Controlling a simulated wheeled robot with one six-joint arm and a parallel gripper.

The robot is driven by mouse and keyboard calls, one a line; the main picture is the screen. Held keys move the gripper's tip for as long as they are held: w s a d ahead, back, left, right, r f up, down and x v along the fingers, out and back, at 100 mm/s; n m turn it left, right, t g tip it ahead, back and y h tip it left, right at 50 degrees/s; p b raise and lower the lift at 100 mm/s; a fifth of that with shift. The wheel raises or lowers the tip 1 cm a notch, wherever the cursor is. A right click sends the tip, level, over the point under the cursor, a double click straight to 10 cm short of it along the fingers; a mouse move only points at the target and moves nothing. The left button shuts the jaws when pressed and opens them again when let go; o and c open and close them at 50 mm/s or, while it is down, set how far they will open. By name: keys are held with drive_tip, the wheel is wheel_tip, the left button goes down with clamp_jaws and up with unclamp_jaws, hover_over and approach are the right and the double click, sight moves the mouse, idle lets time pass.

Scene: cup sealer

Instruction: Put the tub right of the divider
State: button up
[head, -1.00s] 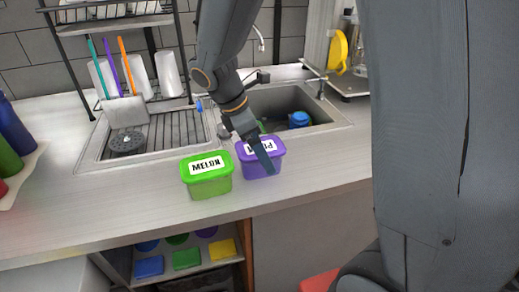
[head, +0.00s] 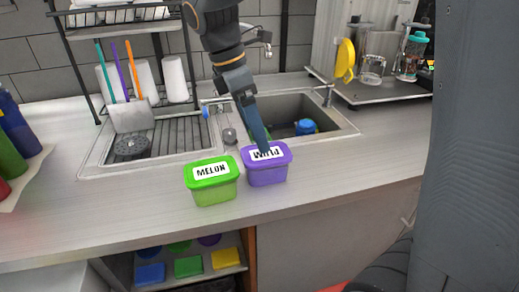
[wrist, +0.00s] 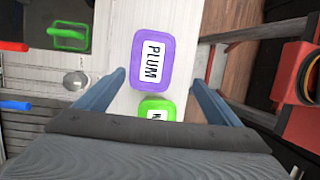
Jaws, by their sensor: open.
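A purple tub labelled PLUM (head: 267,174) stands upright on the counter in front of the sink. Close to its left is a green tub labelled MELON (head: 213,188), also upright. My gripper (head: 258,135) is over the purple tub, and a finger overlaps the lid's back part in the head view. In the wrist view my gripper (wrist: 160,82) is open and empty. The purple tub (wrist: 152,58) shows ahead between and beyond the fingertips, and the green tub (wrist: 157,110) is partly hidden by my gripper body. I cannot make out a clear divider.
The sink basin (head: 335,132) lies behind the purple tub, with a blue item inside. A dish rack (head: 112,24) stands at back left and bottles (head: 14,130) at far left. A shelf (head: 205,279) with colored tubs is below. Counter right of the purple tub is clear.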

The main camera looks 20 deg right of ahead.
sight(266, 155)
drive_tip(key=d+f+y, duration=0.1)
drive_tip(key=d+y, duration=0.1)
drive_tip(key=y, duration=0.1)
drive_tip(key=d+f+y, duration=0.1)
drive_tip(key=shift+s+d+f+g+y, duration=0.25)
drive_tip(key=shift+s+f+g+y, duration=0.05)
drive_tip(key=w+d+y, duration=0.1)
drive_tip(key=w+d+t+y, duration=0.1)
drive_tip(key=y, duration=0.1)
drive_tip(key=shift+d+t, duration=0.25)
drive_tip(key=shift+t, duration=0.05)
drive_tip(key=shift+s+p+x, duration=0.2)
drive_tip(key=shift+p+x, duration=1.55)
drive_tip(key=shift+x, duration=2.15)
drive_tip(key=shift+d, duration=0.15)
drive_tip(key=c, duration=1.5)
